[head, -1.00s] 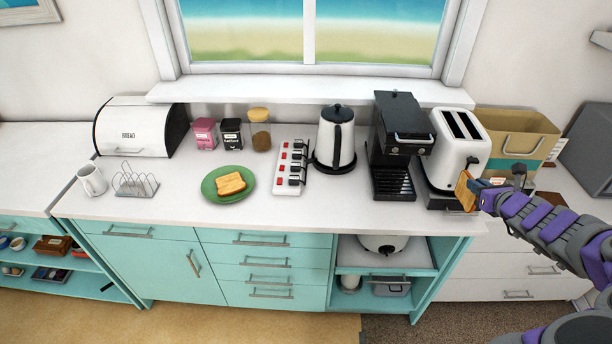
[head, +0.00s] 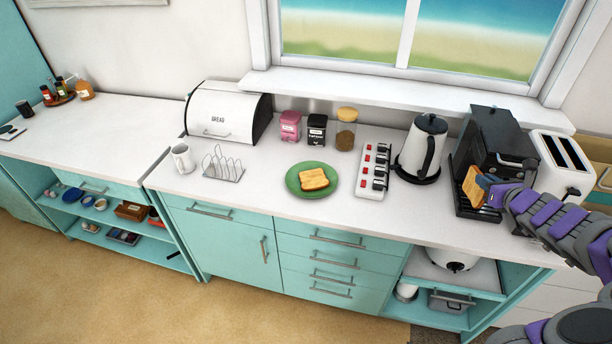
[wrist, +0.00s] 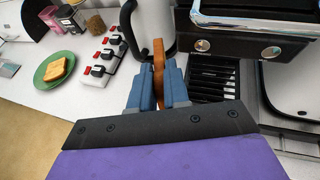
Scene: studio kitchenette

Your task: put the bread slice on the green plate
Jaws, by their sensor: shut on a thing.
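My gripper (head: 490,189) is shut on a bread slice (head: 473,188), held upright in front of the black coffee machine at the right. In the wrist view the slice (wrist: 158,62) shows edge-on between the blue fingers of my gripper (wrist: 158,88). The green plate (head: 297,191) lies on the counter left of my gripper, with another toasted slice (head: 314,180) on it. The plate also shows at the left of the wrist view (wrist: 42,80). The held slice is apart from the plate, with the power strip between them.
A power strip with red switches (head: 372,172), a kettle (head: 422,150), the coffee machine (head: 492,141) and a white toaster (head: 562,165) stand right of the plate. Jars (head: 316,131), a toast rack (head: 223,165) and a bread bin (head: 228,115) stand behind and left. Counter in front of the plate is clear.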

